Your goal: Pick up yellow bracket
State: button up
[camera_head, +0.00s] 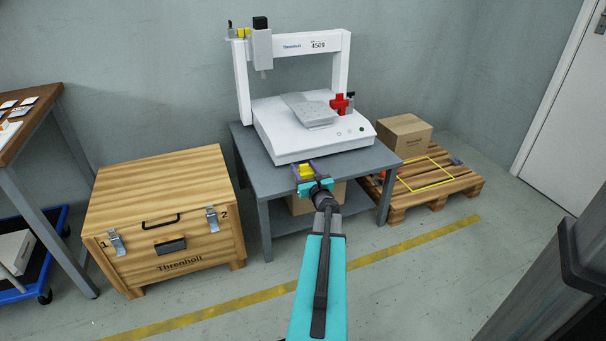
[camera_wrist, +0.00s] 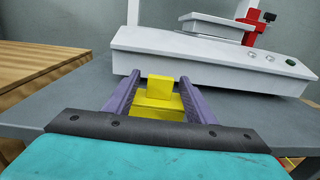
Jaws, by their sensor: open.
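The yellow bracket (camera_wrist: 159,92) lies on the grey table (camera_wrist: 62,98) in front of the white gantry machine. It shows a raised block and a flat lower part. In the head view the bracket (camera_head: 306,171) is small and partly covered by my gripper. My gripper (camera_wrist: 158,84) is open, with one purple finger on each side of the bracket. A narrow gap shows between the fingers and the bracket's upper block. The near end of the bracket is hidden by the gripper body. In the head view my gripper (camera_head: 304,168) reaches over the table's front edge.
The white gantry machine (camera_head: 275,139) stands just behind the bracket, with a red part (camera_head: 339,103) on its right. A wooden crate (camera_head: 162,200) is left of the table. A pallet (camera_head: 452,186) with a cardboard box (camera_head: 404,134) is on the right. Bare tabletop lies beside the bracket.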

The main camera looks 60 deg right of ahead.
aim_at(297, 157)
jog(key=shift+b+x, duration=0.4)
jog(key=shift+x, duration=1.5)
jog(key=shift+r, duration=0.1)
jog(key=c, duration=1.2)
jog(key=shift+a, duration=0.1)
jog(key=shift+s+a+r+p, duration=0.3)
jog(key=shift+r+p, duration=0.2)
jog(key=shift+r, duration=0.1)
notch_tip(297, 157, up, 6)
jog(key=shift+d+f+p, duration=0.1)
jog(key=shift+p, duration=1.05)
jog(key=p+v, duration=0.2)
jog(key=v, duration=0.4)
jog(key=p+v, duration=0.3)
jog(key=v, duration=0.3)
jog(key=p+v, duration=0.3)
jog(key=v, duration=0.4)
jog(key=shift+s+d, duration=0.3)
jog(key=shift+d, duration=0.05)
